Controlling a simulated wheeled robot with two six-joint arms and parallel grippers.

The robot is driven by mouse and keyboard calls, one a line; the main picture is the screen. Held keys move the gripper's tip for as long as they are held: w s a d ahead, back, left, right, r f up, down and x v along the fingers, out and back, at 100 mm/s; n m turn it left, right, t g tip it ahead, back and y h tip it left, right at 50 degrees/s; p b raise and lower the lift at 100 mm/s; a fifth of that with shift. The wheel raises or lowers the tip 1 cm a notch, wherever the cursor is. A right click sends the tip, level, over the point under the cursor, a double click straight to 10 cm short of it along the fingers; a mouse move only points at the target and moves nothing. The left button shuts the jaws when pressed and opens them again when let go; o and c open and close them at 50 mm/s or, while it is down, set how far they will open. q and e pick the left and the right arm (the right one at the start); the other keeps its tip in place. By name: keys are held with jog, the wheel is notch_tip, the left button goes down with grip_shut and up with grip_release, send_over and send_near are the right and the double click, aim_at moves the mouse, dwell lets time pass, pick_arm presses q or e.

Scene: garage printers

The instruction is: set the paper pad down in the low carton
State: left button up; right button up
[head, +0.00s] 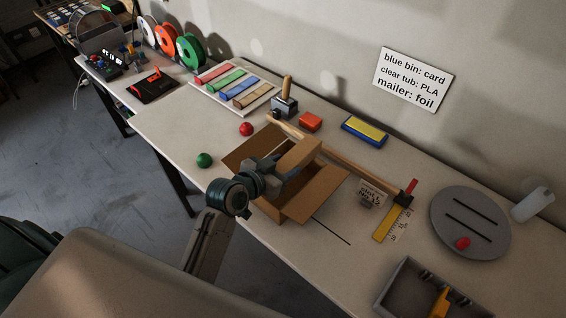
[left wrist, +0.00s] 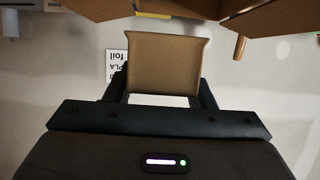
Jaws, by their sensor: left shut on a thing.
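The low carton (head: 308,205) is an open brown cardboard box with its flaps spread, on the middle of the workbench in the head view. Its flaps also show along the top of the left wrist view (left wrist: 278,18). My left gripper (head: 284,166) is over the carton's opening, shut on the paper pad (head: 303,155), a tan block. In the left wrist view the pad (left wrist: 166,68) sits between the two dark fingers. The pad and gripper hide part of the carton's inside. How far the pad is above the carton floor, I cannot tell. My right gripper is not in view.
A long wooden bar (head: 345,168) runs behind the carton. A red ball (head: 246,129) and a green ball (head: 204,160) lie to its left. A grey disc (head: 470,224) and a grey bin (head: 408,290) are at the right. Bench space left of the carton is mostly clear.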

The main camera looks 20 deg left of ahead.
pick_arm(q)
notch_tip(320, 180, down, 3)
jog(key=shift+f+b, duration=0.1)
jog(key=shift+b, duration=0.7)
notch_tip(320, 180, down, 6)
jog(key=b, duration=0.3)
jog(key=shift+r+b, duration=0.2)
jog(key=shift+b, duration=0.15)
jog(key=o, duration=1)
